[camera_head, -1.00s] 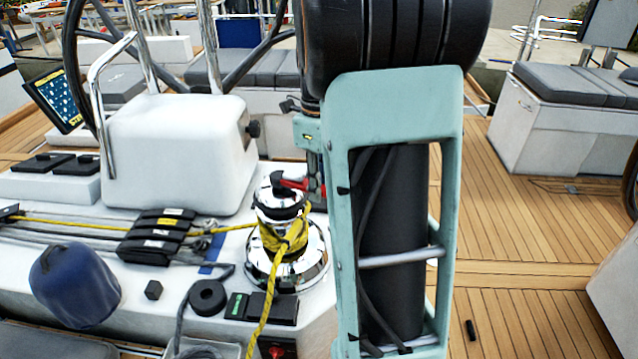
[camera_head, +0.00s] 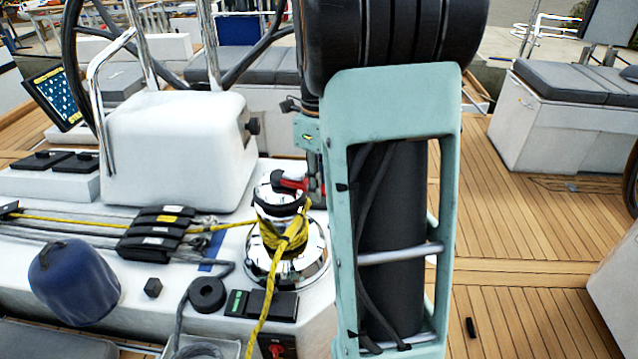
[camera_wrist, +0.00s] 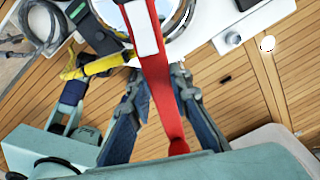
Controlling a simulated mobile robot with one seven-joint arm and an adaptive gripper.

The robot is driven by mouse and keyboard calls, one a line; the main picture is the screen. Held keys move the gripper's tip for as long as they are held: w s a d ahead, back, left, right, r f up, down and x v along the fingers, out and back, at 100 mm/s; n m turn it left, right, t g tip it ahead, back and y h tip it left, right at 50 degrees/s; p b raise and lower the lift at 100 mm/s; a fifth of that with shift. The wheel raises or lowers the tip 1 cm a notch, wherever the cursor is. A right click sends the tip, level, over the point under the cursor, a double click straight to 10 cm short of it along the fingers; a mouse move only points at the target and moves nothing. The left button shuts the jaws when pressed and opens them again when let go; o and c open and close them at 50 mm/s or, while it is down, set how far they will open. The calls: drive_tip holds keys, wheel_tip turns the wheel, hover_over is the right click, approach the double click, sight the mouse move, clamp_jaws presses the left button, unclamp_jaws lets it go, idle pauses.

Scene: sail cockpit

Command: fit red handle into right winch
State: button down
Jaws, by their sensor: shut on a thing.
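The right winch (camera_head: 284,262) is a chrome drum wrapped with yellow rope, left of my arm in the head view. The red handle (camera_head: 291,183) shows at the top of the winch, partly hidden by my arm. In the wrist view the long red handle (camera_wrist: 157,92) runs between the fingers of my gripper (camera_wrist: 156,80), which is shut on it. The handle's upper part crosses in front of the chrome winch (camera_wrist: 187,14) and leaves the picture at the top. I cannot tell whether the handle's end sits in the winch socket.
The yellow rope (camera_head: 264,312) hangs down from the winch. Black rope clutches (camera_head: 157,234), a blue bag (camera_head: 74,284) and a white pedestal (camera_head: 180,150) stand left of it. The teak deck (camera_head: 535,240) at right is mostly clear, with a small dark object (camera_head: 471,327).

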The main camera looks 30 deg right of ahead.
idle(0.3)
drive_tip(key=c, duration=1.7)
unclamp_jaws()
drive_tip(key=shift+f, duration=0.1)
drive_tip(key=shift+o, duration=0.4)
drive_tip(key=o, duration=0.4)
wheel_tip(320, 180, up, 9)
drive_tip(key=p, duration=0.8)
